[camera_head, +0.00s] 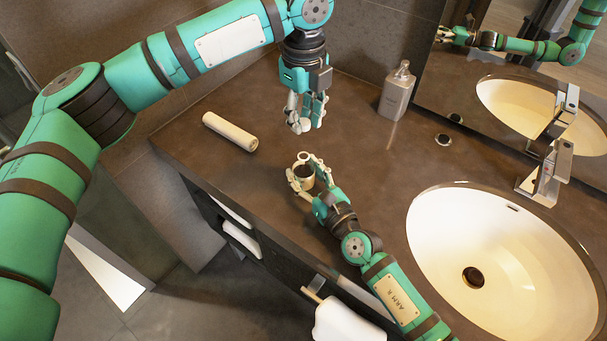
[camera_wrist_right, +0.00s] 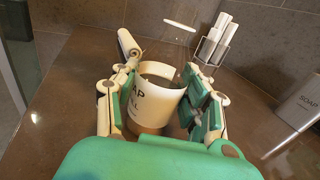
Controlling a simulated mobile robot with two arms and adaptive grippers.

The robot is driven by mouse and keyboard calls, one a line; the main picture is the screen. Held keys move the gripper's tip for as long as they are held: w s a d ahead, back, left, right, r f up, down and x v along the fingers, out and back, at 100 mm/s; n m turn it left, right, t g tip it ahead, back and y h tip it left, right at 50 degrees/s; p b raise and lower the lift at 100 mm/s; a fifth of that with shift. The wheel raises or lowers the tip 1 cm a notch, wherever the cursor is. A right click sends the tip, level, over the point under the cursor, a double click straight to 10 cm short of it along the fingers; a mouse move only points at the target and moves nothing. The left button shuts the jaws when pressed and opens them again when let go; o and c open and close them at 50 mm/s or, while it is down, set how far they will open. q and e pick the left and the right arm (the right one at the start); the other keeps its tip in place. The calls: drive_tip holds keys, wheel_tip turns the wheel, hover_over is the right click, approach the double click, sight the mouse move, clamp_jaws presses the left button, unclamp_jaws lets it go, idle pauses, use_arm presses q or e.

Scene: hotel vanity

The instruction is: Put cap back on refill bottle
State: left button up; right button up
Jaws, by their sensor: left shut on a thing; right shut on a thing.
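The refill bottle (camera_wrist_right: 158,103) is a short white container with dark lettering and an open, dark top. It stands on the counter between the fingers of my right gripper (camera_wrist_right: 163,110), which is shut on it. In the head view, the bottle (camera_head: 303,172) is partly covered by the right gripper (camera_head: 308,173). My left gripper (camera_head: 303,126) points down, above and behind the bottle, apart from it. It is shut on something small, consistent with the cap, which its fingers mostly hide.
A white roll (camera_head: 230,132) lies at the counter's left side. A grey soap dispenser (camera_head: 396,93) stands at the back. A white sink (camera_head: 500,270) and tap (camera_head: 545,175) are on the right. White rolls (camera_wrist_right: 222,40) stand in a holder at the back.

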clamp_jaws()
use_arm(q)
drive_tip(key=shift+f, duration=2.5)
drive_tip(key=shift+f, duration=0.9)
drive_tip(key=shift+f, duration=0.55)
